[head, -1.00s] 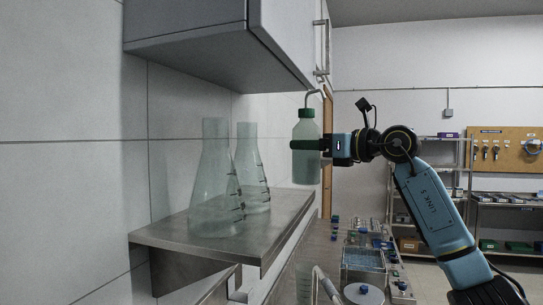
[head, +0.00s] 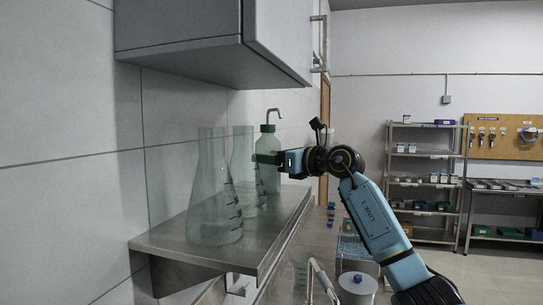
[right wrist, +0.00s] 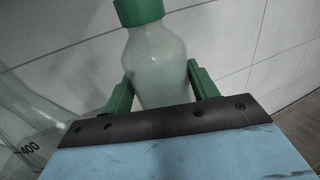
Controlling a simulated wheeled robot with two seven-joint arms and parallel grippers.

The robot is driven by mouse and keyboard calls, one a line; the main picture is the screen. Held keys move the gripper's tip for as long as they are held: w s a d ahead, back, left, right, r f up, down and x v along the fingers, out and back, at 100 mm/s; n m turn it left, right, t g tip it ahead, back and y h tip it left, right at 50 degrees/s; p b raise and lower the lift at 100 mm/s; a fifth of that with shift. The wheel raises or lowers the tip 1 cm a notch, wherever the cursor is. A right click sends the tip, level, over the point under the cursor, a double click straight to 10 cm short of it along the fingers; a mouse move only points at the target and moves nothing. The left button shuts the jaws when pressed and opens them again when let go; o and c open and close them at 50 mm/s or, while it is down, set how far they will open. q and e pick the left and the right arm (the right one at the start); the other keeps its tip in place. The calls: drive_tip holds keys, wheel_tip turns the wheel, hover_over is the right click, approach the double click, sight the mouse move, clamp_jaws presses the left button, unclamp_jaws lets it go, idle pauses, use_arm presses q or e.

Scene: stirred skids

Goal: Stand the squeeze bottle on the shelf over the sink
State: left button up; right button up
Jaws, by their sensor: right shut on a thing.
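The squeeze bottle (head: 268,150) is pale and translucent with a green cap and a bent spout. It is upright at the far part of the steel shelf (head: 262,243), behind the flasks. My right gripper (head: 268,158) is shut on its body from the right. In the right wrist view the bottle (right wrist: 158,68) stands between the two green fingers. Whether its base touches the shelf I cannot tell; the near flasks partly hide its lower part. My left gripper is not in view.
Two graduated glass flasks stand on the shelf, a near one (head: 212,195) and one behind it (head: 243,175), close left of the bottle. A grey cabinet (head: 190,50) hangs above. The shelf's front right part is clear.

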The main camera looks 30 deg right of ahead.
drive_tip(key=shift+r, duration=0.1)
drive_tip(key=o, duration=1.3)
drive_tip(key=shift+f, duration=0.2)
drive_tip(key=shift+s+r, duration=0.1)
drive_tip(key=shift+r, duration=0.1)
drive_tip(key=shift+b+v, duration=2.35)
drive_tip(key=shift+v, duration=3.6)
drive_tip(key=shift+a, duration=0.1)
